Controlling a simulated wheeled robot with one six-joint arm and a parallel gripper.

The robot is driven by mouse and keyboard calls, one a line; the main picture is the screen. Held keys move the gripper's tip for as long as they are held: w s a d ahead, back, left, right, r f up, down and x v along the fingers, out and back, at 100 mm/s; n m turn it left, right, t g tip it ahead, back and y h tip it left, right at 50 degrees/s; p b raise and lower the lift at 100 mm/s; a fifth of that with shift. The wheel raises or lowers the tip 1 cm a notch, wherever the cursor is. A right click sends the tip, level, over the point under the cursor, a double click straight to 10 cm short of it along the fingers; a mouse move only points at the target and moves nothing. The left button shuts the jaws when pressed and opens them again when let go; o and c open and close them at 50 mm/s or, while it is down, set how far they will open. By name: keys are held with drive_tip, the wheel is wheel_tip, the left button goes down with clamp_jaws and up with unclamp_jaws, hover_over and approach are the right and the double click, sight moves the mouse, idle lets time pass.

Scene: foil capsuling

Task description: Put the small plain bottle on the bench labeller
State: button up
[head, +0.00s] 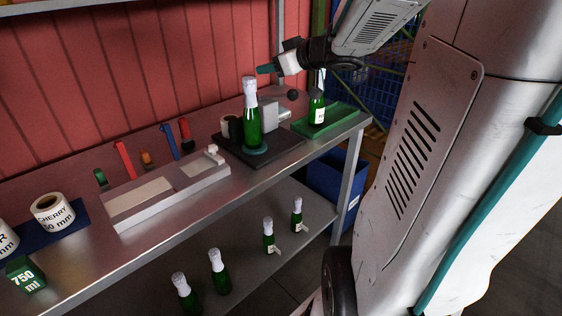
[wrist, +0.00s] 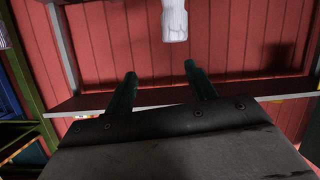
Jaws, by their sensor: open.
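A green bottle (head: 252,128) with a white foil top and no label on its visible side stands upright on the round teal disc of the dark bench labeller (head: 283,148). My gripper (head: 266,69) is open and empty, with teal fingers, just right of the bottle's foil top in the head view. In the wrist view, the open fingers (wrist: 160,85) have nothing between them. A white foil top (wrist: 174,20) shows ahead of them, apart from the fingertips. Whether this bottle is the small size is hard to tell.
A labelled bottle (head: 317,110) stands on a green mat (head: 342,119) at right. Several bottles stand on the lower shelf (head: 240,261). A pale tray (head: 168,189), coloured tools, label rolls (head: 52,212) and a 750 ml block (head: 26,274) occupy the left bench.

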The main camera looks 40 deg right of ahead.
drive_tip(key=s+a+f+g, duration=0.3)
drive_tip(key=s+a+g, duration=0.1)
drive_tip(key=s+a, duration=0.3)
drive_tip(key=s+a+f+m+g, duration=0.1)
drive_tip(key=s+a+f+g, duration=0.2)
drive_tip(key=s+a, duration=0.4)
drive_tip(key=s+a+f+m+g+h, duration=0.1)
drive_tip(key=s+a+f+g, duration=0.2)
drive_tip(key=s, duration=1)
drive_tip(key=a+g, duration=0.2)
drive_tip(key=a, duration=0.3)
drive_tip(key=shift+g, duration=0.4)
drive_tip(key=shift+d, duration=0.15)
